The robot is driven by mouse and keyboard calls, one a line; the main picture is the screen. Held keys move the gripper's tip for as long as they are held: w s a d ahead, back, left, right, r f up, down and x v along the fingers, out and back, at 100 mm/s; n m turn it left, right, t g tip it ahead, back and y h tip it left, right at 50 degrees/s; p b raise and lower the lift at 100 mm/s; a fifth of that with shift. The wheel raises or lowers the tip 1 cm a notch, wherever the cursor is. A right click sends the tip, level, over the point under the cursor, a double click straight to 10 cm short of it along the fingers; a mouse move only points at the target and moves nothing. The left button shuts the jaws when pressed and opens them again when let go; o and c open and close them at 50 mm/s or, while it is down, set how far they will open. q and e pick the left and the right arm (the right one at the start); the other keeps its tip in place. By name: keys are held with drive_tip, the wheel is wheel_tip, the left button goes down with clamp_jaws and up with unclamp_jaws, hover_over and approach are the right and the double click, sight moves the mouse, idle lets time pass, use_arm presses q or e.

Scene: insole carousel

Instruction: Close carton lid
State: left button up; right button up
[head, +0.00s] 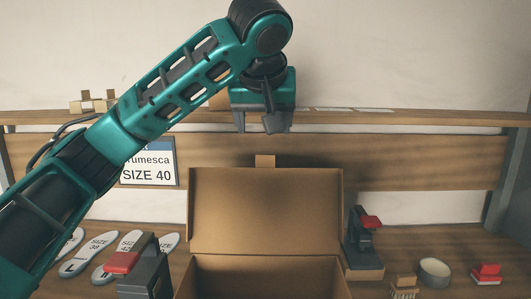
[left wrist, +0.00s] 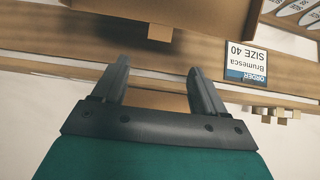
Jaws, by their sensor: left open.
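The brown carton (head: 262,272) stands on the bench at the bottom middle of the head view. Its lid (head: 265,208) stands upright at the back, with a small tab (head: 265,161) on its top edge. My left gripper (head: 268,127) hangs above and behind the lid, open and empty, apart from it. In the left wrist view the open fingers (left wrist: 157,80) point toward the lid (left wrist: 190,14) and its tab (left wrist: 160,33), with a gap between. My right gripper is not in view.
Several insoles (head: 92,254) lie to the left. A red-handled device (head: 146,272) stands left of the carton, another (head: 362,244) right of it. An order sign (head: 149,165) hangs behind, below a shelf.

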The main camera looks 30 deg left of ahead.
sight(265, 158)
use_arm(q)
drive_tip(key=x, duration=1.2)
drive_tip(key=shift+w+d+f, duration=0.1)
drive_tip(key=shift+f, duration=0.15)
drive_tip(key=shift+c, duration=0.2)
clamp_jaws()
